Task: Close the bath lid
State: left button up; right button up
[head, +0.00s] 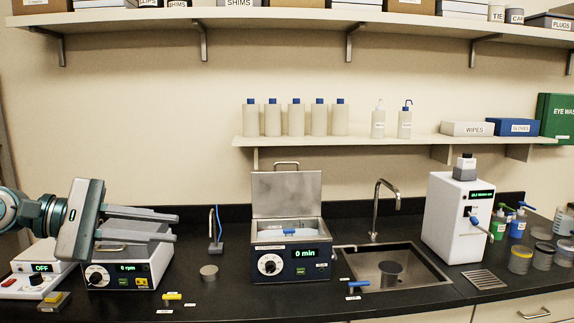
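The bath (290,264) is a dark box with a round dial and a display reading "0 min", standing mid-counter. Its metal lid (286,195) stands upright at the back, open, with a handle (286,164) on its top edge. Something with a blue part (290,232) shows inside the bath's opening. My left gripper (176,228) is left of the bath, apart from it, with its two fingers spread and pointing right. It is empty and covers part of the unit reading "0 rpm". My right gripper is not in view.
The "0 rpm" unit (128,269) and a small stand (215,244) are left of the bath. A sink (430,274) with a tall faucet (375,210) is to its right. A shelf (380,141) with bottles runs above. Small blue and yellow items lie near the counter front.

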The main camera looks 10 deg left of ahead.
aim_at(297, 193)
jog(key=i, duration=2)
